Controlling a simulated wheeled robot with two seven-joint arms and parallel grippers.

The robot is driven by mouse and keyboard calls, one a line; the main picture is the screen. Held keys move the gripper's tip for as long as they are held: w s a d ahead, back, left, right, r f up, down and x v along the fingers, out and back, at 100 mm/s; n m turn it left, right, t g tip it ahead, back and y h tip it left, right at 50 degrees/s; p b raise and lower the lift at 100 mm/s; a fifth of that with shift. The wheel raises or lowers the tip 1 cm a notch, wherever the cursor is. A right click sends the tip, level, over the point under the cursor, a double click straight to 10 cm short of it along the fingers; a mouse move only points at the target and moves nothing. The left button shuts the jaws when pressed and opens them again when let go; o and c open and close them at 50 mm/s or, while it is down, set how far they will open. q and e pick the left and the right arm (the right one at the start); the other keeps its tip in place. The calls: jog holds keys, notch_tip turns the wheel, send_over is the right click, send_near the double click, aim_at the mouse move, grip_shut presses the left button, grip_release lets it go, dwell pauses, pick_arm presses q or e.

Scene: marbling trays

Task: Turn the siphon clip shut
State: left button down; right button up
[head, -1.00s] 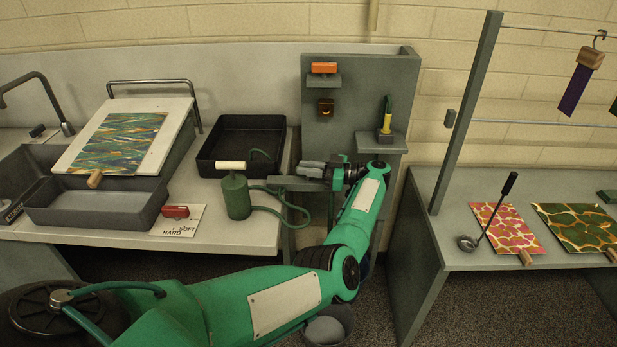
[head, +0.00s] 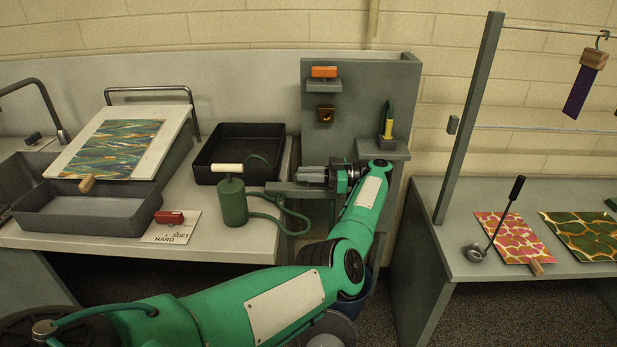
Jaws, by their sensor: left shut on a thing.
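My left gripper (head: 302,174) points left beside the grey shelf stand, just above a grey bracket (head: 279,186) at the table's right end. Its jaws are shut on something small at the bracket. This seems to be the siphon clip, but the jaws hide it, so I cannot tell how far it is turned. The green siphon can (head: 233,203) with a white handle stands upright on the table to the left. Its green hose (head: 304,217) loops right, below the bracket. My right gripper is not in view.
A black tray (head: 205,172) sits behind the can. A grey trough (head: 60,221), a red block (head: 168,217) and a sloped board (head: 172,137) are at left. The grey stand (head: 350,100) rises behind my gripper. A ladle (head: 508,210) lies on the right table.

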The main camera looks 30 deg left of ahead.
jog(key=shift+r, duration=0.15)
pick_arm(q)
jog(key=shift+a, duration=0.1)
jog(key=c, duration=1.3)
grip_release()
